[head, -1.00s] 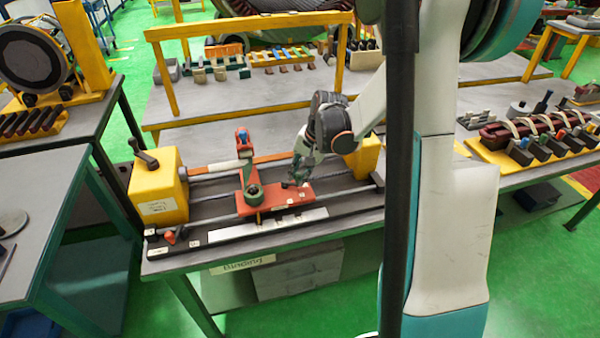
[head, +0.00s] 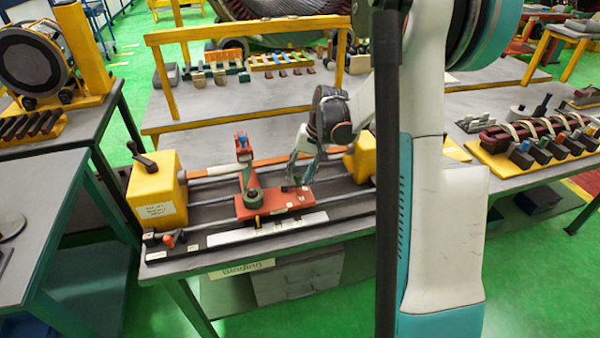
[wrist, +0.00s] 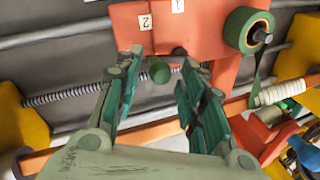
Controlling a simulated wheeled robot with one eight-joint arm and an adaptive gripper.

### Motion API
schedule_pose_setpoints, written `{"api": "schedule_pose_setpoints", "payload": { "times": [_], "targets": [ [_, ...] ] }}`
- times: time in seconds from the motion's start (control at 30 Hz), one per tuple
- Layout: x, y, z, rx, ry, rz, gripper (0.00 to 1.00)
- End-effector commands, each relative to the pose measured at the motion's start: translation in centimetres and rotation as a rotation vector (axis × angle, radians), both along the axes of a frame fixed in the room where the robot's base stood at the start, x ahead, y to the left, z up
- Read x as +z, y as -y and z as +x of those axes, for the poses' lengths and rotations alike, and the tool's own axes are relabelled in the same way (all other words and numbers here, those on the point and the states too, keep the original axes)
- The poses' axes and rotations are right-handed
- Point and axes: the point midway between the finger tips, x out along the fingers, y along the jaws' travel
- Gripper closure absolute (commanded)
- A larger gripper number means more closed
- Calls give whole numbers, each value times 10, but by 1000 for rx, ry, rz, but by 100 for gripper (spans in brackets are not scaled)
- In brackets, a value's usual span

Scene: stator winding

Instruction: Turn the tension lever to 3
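The tension lever shows in the wrist view as a short dark arm with a round green knob (wrist: 159,71), beside the red-orange carriage plate (wrist: 215,25). White labels 1 (wrist: 177,6) and 2 (wrist: 145,22) are on the plate; I cannot make out a 3. My gripper (wrist: 161,76) is open, with one green-padded finger on each side of the knob and visible gaps. In the head view my gripper (head: 298,182) points down at the right part of the carriage plate (head: 262,208). The lever is too small there to read its setting.
A green spool (wrist: 246,30) stands on the plate close to the fingers. A threaded rod (wrist: 62,95) and rails run under my gripper. Yellow end blocks (head: 157,192) flank the carriage. A yellow rail frame (head: 250,25) stands behind the bench.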

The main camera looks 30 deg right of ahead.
Motion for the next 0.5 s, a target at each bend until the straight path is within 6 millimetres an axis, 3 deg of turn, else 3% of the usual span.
{"api": "schedule_pose_setpoints", "payload": {
  "times": [0.33,0.5],
  "targets": [
    [3,1,-1,-1,0,0,60],
    [23,6,-4,-2,0,0,60]
  ]
}}
